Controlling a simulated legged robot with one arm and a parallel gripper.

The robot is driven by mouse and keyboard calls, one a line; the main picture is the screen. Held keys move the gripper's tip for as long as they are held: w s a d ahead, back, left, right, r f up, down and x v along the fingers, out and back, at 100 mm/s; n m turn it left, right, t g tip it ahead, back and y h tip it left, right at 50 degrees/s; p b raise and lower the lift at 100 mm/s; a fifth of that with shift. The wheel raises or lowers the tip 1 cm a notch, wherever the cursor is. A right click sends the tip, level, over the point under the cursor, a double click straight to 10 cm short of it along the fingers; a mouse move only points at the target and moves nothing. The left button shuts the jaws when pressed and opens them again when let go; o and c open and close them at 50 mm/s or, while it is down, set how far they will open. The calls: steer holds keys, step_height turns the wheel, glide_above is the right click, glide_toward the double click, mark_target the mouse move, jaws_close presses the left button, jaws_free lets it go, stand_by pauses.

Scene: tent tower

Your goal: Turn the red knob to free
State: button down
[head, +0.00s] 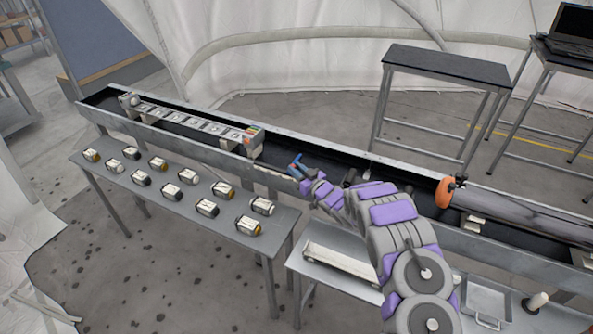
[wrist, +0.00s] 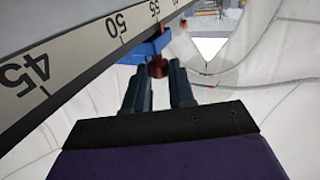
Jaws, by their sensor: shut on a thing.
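The red knob (wrist: 157,68) shows dark red between the two fingertips of my gripper (wrist: 157,75) in the wrist view. The fingers stand on either side of it and are shut on it. A blue part (wrist: 146,48) sits just behind the knob, against a ruler-like scale (wrist: 82,57) with printed numbers. In the head view my gripper (head: 299,172) is at the blue part (head: 294,167) above the long trough, and the knob is too small there to make out clearly. I cannot read any free marking or the knob's setting.
The long dark trough (head: 335,164) runs across the head view. A tray of square blocks (head: 190,121) lies in its left part, and a grey cylinder with an orange end (head: 520,212) in its right. A side table (head: 190,205) holds several small canisters. A black-topped table (head: 448,64) stands behind.

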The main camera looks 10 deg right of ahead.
steer(key=shift+d+r, duration=0.1)
steer(key=shift+r, duration=0.05)
steer(key=c, duration=0.9)
jaws_free()
steer(key=shift+c, duration=0.2)
steer(key=p+v, duration=0.2)
steer(key=v, duration=1.5)
steer(key=shift+d+f, duration=0.2)
steer(key=shift+f, duration=0.05)
